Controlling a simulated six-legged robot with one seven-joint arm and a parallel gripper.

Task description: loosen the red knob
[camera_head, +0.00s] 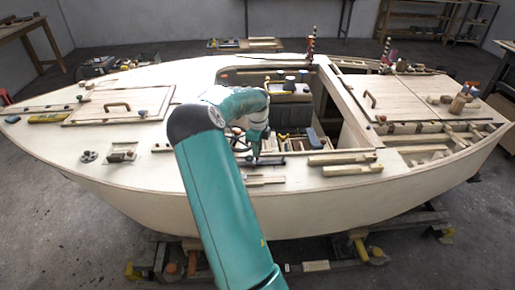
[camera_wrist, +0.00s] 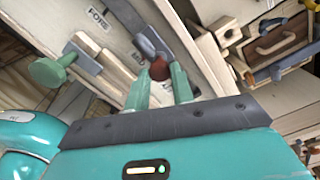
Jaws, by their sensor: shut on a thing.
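The red knob (camera_wrist: 159,69) shows in the wrist view between the tips of my gripper (camera_wrist: 160,84). Its colour is a dark brownish red, and it sits at the end of a dark grey fitting (camera_wrist: 148,44) on the pale wood. The two green fingers are shut on the knob from both sides. In the head view my gripper (camera_head: 254,156) points down at the near edge of the hull's cockpit opening. The knob cannot be made out there, as the gripper and arm cover it.
A green knob (camera_wrist: 47,71) on a grey clamp lies left in the wrist view, near a label reading FORE. A hatch with a handle (camera_wrist: 277,42) is at the upper right. Wood strips (camera_head: 343,158) lie right of my gripper on the deck.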

